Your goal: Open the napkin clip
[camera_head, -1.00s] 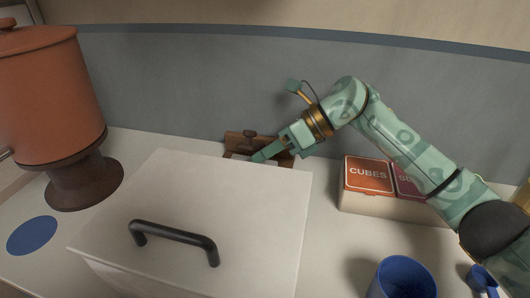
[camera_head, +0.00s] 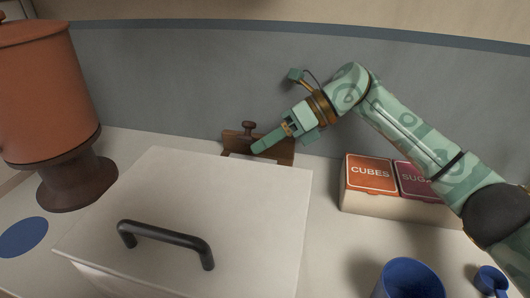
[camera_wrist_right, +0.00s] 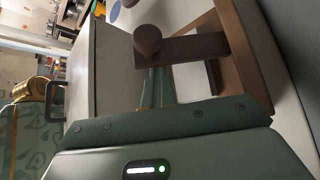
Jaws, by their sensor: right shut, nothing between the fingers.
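The napkin clip (camera_head: 234,141) is a dark brown wooden piece with a round knob (camera_head: 249,127), standing at the back of the counter by the grey wall. My right gripper (camera_head: 257,148) is shut and empty, its fingertips pointing down-left in front of the clip and hiding part of it. In the right wrist view the clip's bar (camera_wrist_right: 195,47) carries the knob (camera_wrist_right: 147,40) and joins a brown frame (camera_wrist_right: 240,50). The shut fingers (camera_wrist_right: 155,88) show below the bar there; I cannot tell whether they touch it. My left gripper is not in view.
A white box (camera_head: 240,200) with a black handle (camera_head: 165,237) fills the front, close before the clip. An orange urn (camera_head: 45,95) stands left. A box with CUBES (camera_head: 371,174) and sugar labels and blue cups (camera_head: 410,280) are at right.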

